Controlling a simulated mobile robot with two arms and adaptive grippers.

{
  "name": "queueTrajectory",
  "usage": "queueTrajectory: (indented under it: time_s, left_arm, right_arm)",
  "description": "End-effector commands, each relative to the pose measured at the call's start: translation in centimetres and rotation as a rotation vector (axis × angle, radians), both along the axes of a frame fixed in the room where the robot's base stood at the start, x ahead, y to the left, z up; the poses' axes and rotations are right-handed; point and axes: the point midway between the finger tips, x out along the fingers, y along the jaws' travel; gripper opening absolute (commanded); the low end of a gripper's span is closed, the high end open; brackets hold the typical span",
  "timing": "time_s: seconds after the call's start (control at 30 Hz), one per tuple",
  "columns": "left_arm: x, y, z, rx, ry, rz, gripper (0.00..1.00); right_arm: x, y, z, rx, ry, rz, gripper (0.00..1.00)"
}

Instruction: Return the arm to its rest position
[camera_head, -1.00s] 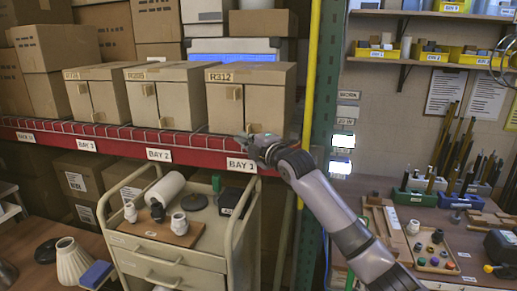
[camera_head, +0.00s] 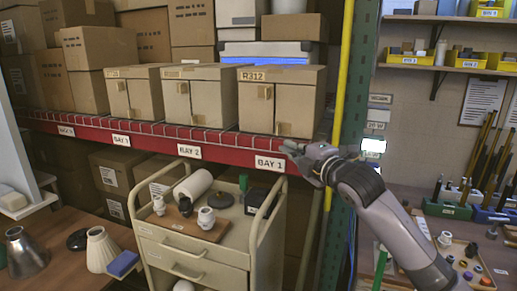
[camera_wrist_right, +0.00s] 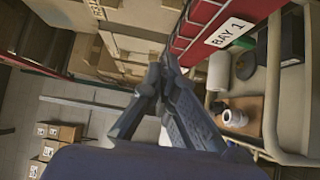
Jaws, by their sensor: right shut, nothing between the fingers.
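My right gripper (camera_head: 290,150) is shut and empty in the head view. It is in front of the red shelf edge, just right of the BAY 1 label (camera_head: 270,163) and below the R312 box (camera_head: 281,100). In the right wrist view its two fingers (camera_wrist_right: 165,62) meet at the tips, with the BAY 1 label (camera_wrist_right: 230,32) to their right. My right arm reaches in from the lower right of the head view. My left gripper is not in view.
A cart (camera_head: 255,240) with lamp fittings (camera_head: 206,217) on a wooden board stands below the shelf. A green upright post (camera_head: 358,100) and a yellow pole (camera_head: 341,90) rise beside my right arm. A workbench with tools (camera_head: 470,205) is at the right.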

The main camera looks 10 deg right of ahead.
Motion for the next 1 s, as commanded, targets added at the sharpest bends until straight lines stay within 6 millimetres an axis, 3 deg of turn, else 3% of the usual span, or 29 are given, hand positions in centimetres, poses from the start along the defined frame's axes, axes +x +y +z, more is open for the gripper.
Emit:
queueTrajectory:
  time_s: [0.07,0.17,0.27,0.37,0.5,0.7,0.8,1.0]
  left_arm:
    - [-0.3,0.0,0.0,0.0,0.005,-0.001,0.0]
    - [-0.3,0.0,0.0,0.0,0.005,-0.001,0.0]
    - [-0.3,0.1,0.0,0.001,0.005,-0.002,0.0]
    - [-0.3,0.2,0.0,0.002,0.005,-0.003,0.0]
    - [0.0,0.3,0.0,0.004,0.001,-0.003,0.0]
    - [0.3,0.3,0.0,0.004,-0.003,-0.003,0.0]
    - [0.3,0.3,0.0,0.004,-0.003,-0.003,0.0]
    - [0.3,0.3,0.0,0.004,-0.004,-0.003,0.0]
  right_arm:
    - [-0.1,0.2,-0.6,0.008,0.013,0.001,0.0]
    - [-0.6,1.1,-3.7,0.048,0.075,0.003,0.0]
    - [-2.1,2.6,-9.3,0.134,0.197,-0.004,0.0]
    - [-4.9,4.2,-16.0,0.253,0.354,-0.037,0.0]
    - [-10.1,5.5,-24.4,0.428,0.568,-0.127,0.0]
    - [-19.8,6.1,-34.0,0.678,0.85,-0.341,0.0]
    - [-25.0,5.8,-37.5,0.793,0.967,-0.478,0.0]
    - [-33.2,5.0,-41.3,0.951,1.112,-0.727,0.0]
